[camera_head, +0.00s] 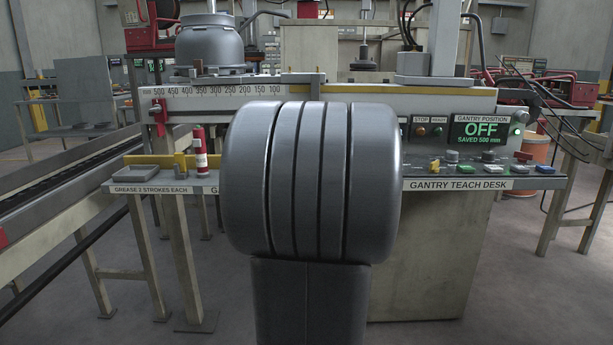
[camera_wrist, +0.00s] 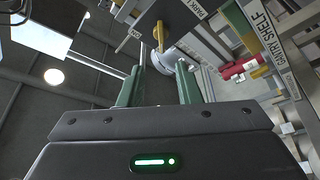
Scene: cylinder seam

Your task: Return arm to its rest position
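My gripper (camera_wrist: 160,68) shows in the wrist view with its two green fingers apart and nothing held between them. A pale rounded thing shows beyond the fingertips; I cannot tell how far away it is. The wrist view is tilted, with dark ceiling and lamps on the left. In the head view a large grey link of my own arm (camera_head: 310,180) stands upright in the middle, in front of the bench. My gripper does not show in the head view.
The gantry teach desk (camera_head: 455,186) has buttons and a display (camera_head: 478,129) reading OFF, saved 500 mm. A red grease tube (camera_head: 200,148) stands on the left shelf, below the numbered scale (camera_head: 215,90). The gantry shelf (camera_wrist: 272,50) shows in the wrist view. Floor is clear at lower right.

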